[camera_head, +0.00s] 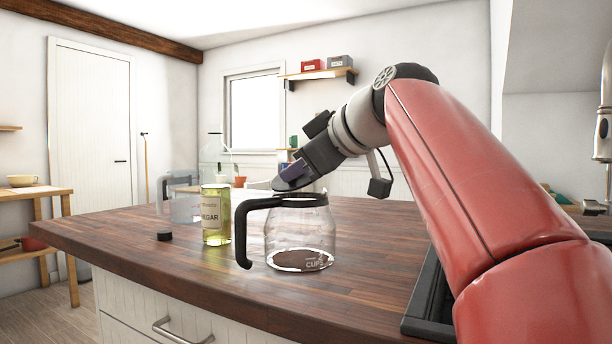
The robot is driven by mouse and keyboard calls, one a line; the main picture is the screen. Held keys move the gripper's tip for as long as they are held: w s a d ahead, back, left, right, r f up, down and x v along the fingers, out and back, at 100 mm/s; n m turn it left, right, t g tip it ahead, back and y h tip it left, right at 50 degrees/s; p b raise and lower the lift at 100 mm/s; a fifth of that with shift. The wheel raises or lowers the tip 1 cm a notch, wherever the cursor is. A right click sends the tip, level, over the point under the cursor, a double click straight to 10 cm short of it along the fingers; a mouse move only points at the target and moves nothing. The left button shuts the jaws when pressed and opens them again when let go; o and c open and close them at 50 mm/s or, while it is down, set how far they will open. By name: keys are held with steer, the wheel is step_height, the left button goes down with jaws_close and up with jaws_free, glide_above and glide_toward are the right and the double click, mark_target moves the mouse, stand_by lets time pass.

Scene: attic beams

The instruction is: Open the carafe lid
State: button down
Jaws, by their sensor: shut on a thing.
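The glass carafe (300,235) stands upright on the wooden counter, with its black handle (243,240) pointing left. Its dark lid (280,186) shows at the top, below my gripper, and looks tilted; much of it is hidden. My gripper (290,178) comes down from the upper right and is shut on the lid at the carafe's top. The exact contact between the fingers and the lid is too small to make out.
A vinegar bottle (216,225) stands left of the carafe, with a small black cap (164,236) further left. A clear jug (184,207) stands behind them. The counter's front (200,270) is clear. A dark-rimmed recess (425,300) lies at right.

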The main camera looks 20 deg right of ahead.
steer(key=shift+s+a+r+n+t+h+b, duration=0.2)
steer(key=shift+a+n+t+h+b, duration=0.2)
steer(key=shift+n, duration=0.2)
steer(key=shift+s+a+r+n+t+h+b, duration=0.1)
steer(key=shift+s+a+n+t+h+b, duration=0.1)
steer(key=shift+a+n+h+b, duration=0.3)
steer(key=shift+s+a+r+n+t+h+b, duration=0.1)
steer(key=shift+s+a+n+t+h+b, duration=0.2)
steer(key=shift+n+b, duration=0.4)
steer(key=shift+s+a+n+t+h+b, duration=0.1)
steer(key=shift+a+n+t+h+b, duration=0.25)
steer(key=shift+n, duration=0.55)
steer(key=shift+a, duration=0.1)
steer(key=c, duration=1)
jaws_free()
steer(key=shift+s+r, duration=0.1)
steer(key=v, duration=0.7)
steer(key=shift+s, duration=0.3)
